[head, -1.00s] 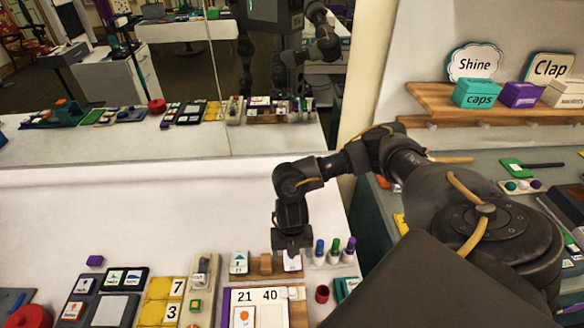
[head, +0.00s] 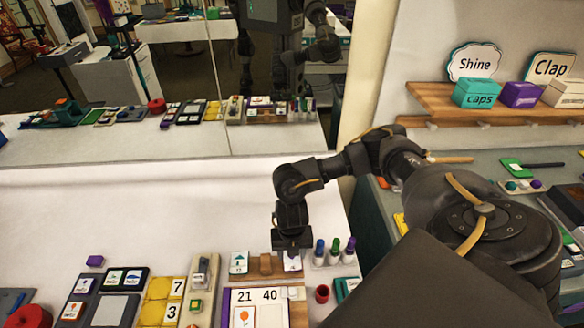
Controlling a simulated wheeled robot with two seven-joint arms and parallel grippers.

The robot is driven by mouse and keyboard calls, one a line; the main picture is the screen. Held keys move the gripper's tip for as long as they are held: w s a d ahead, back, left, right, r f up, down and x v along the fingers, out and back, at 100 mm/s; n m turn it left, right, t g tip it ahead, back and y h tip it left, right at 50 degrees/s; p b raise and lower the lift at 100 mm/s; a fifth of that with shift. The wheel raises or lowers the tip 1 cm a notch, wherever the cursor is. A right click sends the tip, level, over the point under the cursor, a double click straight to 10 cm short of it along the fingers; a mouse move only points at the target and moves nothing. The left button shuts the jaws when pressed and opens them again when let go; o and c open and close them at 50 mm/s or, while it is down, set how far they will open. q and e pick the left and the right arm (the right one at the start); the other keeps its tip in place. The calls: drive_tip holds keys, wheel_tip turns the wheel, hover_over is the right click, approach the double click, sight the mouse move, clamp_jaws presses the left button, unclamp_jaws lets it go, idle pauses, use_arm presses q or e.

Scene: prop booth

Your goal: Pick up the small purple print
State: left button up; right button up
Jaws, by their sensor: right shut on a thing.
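A small white and purple print (head: 292,264) stands at the right end of a wooden rack (head: 266,276), just under my right gripper (head: 292,252). The gripper points down and its jaws are shut on the print's upper part, which they hide. I cannot tell whether the print still touches the rack. My left gripper is not in view.
A teal-edged card (head: 239,262) and a brown block (head: 266,264) share the rack. Several markers (head: 335,250) stand close on the right, with a red cup (head: 322,293) below. A board with numbers (head: 262,296) lies in front.

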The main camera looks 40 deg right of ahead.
sight(292, 259)
drive_tip(key=shift+c, duration=0.4)
drive_tip(key=shift+r, duration=0.15)
drive_tip(key=shift+r, duration=0.5)
drive_tip(key=r, duration=0.3)
drive_tip(key=shift+s+a+r+b, duration=0.2)
drive_tip(key=shift+s+r+b, duration=0.05)
drive_tip(key=shift+s+b, duration=0.05)
drive_tip(key=s+a+r+p, duration=0.5)
drive_tip(key=s+r+p, duration=0.2)
drive_tip(key=s, duration=0.5)
drive_tip(key=shift+s+r, duration=0.2)
drive_tip(key=shift+r, duration=0.7)
